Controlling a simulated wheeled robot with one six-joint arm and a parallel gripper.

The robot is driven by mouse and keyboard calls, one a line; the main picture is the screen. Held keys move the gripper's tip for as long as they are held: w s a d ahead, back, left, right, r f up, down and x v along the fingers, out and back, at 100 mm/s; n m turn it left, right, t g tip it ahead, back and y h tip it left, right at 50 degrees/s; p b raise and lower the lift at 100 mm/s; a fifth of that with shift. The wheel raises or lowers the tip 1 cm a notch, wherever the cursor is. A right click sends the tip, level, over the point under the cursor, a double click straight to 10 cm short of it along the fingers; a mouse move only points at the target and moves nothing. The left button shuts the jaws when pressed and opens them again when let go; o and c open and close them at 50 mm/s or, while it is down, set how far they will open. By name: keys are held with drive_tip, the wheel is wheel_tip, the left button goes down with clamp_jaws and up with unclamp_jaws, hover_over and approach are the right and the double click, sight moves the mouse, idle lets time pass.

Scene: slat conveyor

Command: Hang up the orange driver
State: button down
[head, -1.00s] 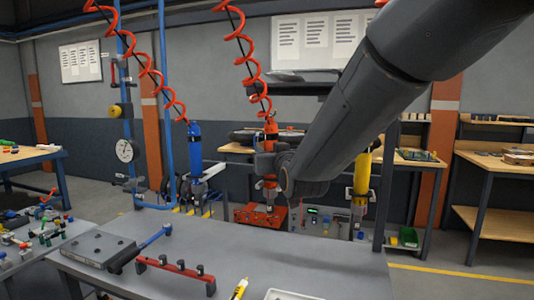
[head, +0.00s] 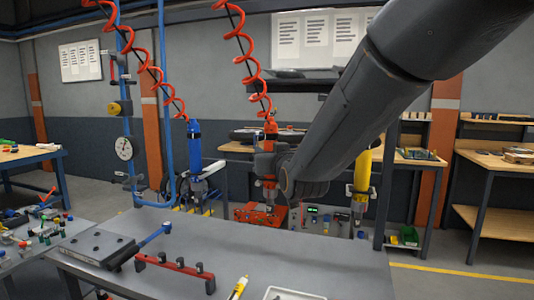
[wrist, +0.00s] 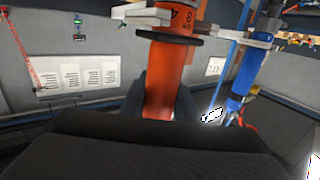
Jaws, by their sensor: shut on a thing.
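The orange driver (head: 270,128) hangs upright below a red coiled hose. My gripper (head: 272,160) is shut around its body, beyond the grey bench. In the wrist view the orange driver (wrist: 170,75) runs between my fingers, with a dark collar and a pale bracket (wrist: 165,14) close by it. I cannot tell whether the driver is seated in that bracket. The blue driver (head: 194,145) stands upright in a holder to the left and also shows in the wrist view (wrist: 243,75).
The grey bench (head: 210,232) in front carries a red rack (head: 175,268), a dark plate (head: 95,246), a yellow tube (head: 238,287) and a white tray (head: 287,293). A red fixture (head: 258,214) stands below the orange driver. A blue post (head: 165,100) is at left.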

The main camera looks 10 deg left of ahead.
drive_tip(key=shift+f+b, duration=0.25)
drive_tip(key=shift+b, duration=0.05)
idle(0.5)
drive_tip(key=c, duration=1.3)
unclamp_jaws()
drive_tip(key=shift+f, duration=0.15)
drive_tip(key=b+v, duration=0.2)
drive_tip(key=v, duration=0.6)
drive_tip(key=shift+a, duration=0.15)
